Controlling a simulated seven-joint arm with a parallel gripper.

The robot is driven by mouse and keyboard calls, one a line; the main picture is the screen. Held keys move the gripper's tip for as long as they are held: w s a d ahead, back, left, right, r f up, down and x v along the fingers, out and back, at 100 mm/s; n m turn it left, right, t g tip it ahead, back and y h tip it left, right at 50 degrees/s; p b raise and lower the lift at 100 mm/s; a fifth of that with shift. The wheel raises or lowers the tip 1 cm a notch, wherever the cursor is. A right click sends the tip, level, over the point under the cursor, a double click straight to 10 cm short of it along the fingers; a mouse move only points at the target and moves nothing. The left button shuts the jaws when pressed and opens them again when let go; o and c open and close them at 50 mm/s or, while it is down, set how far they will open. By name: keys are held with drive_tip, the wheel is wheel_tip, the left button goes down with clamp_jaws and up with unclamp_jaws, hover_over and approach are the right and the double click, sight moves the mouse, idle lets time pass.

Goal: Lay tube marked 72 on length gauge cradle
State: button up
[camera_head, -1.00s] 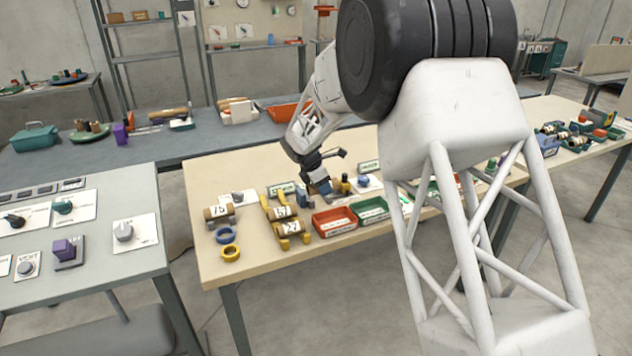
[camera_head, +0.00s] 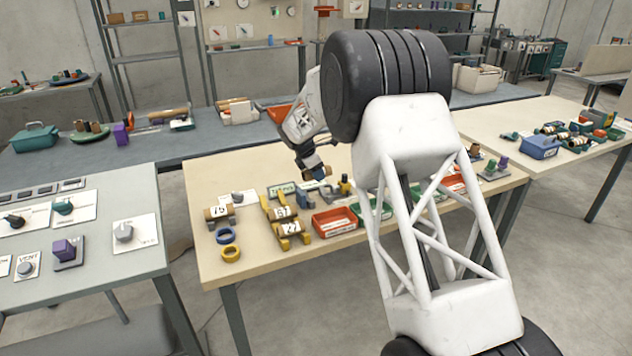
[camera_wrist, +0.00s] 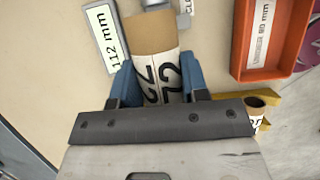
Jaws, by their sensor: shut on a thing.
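My gripper (camera_wrist: 155,85) has blue fingers and is shut on a brown cardboard tube (camera_wrist: 150,38) with a white label. The sideways digits look like 72 or 22, partly hidden by the fingers. In the head view my gripper (camera_head: 316,172) holds the tube above the wooden table, behind the red bin. A plate reading 112 mm (camera_wrist: 104,38) lies left of the tube in the wrist view, with a grey part (camera_wrist: 154,4) beyond it. They may belong to the length gauge; I cannot make out its cradle. The tube seems clear of the table.
A red bin (camera_wrist: 272,38) stands to the right in the wrist view. In the head view, labelled tubes (camera_head: 283,212) rest on a yellow rack left of the red bin (camera_head: 335,221). A blue ring (camera_head: 227,236) and a yellow ring (camera_head: 231,254) lie at the front left.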

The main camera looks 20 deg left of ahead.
drive_tip(key=shift+f, duration=0.15)
drive_tip(key=shift+f, duration=1.65)
drive_tip(key=shift+f, duration=0.6)
drive_tip(key=o, duration=0.9)
drive_tip(key=shift+r, duration=0.2)
drive_tip(key=shift+a+r, duration=0.1)
drive_tip(key=shift+r, duration=0.45)
drive_tip(key=v, duration=1.1)
drive_tip(key=shift+s+a+r, duration=0.1)
drive_tip(key=shift+r, duration=0.2)
